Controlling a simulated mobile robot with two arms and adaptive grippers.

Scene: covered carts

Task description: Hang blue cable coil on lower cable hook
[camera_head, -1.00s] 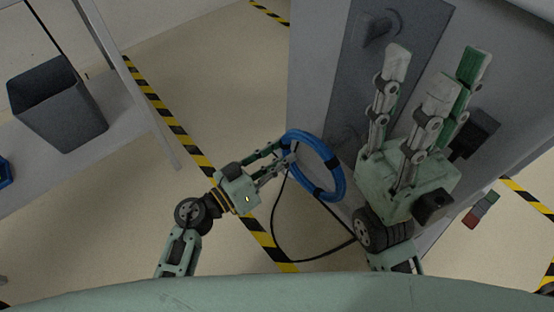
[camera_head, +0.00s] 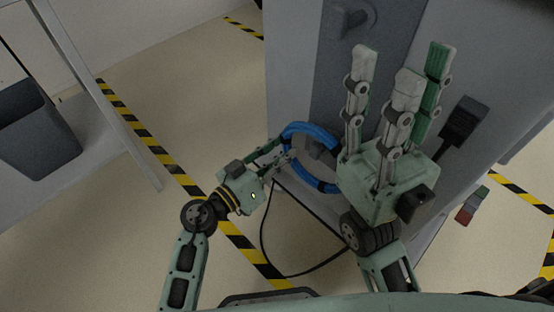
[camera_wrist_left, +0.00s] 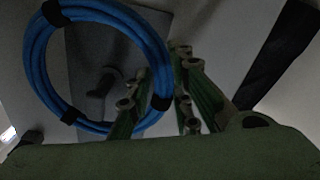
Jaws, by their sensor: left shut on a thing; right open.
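The blue cable coil (camera_head: 310,128) with black bands is in my left gripper (camera_head: 281,158), which is shut on its left rim in the head view. The coil also shows in the left wrist view (camera_wrist_left: 38,72), with my left gripper (camera_wrist_left: 165,88) at its right side. The lower cable hook (camera_wrist_left: 101,84) shows through the coil's opening on the dark panel. In the head view the coil partly covers this hook (camera_head: 319,149); I cannot tell whether they touch. My right gripper (camera_head: 402,75) is open and empty, fingers raised in front of the cart.
The upper hook (camera_head: 347,20) sits higher on the dark panel of the grey cart (camera_head: 288,60). A dark bin (camera_head: 38,130) stands at the left. A black cable (camera_head: 264,235) loops near the floor below the coil. Open floor lies left of the cart.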

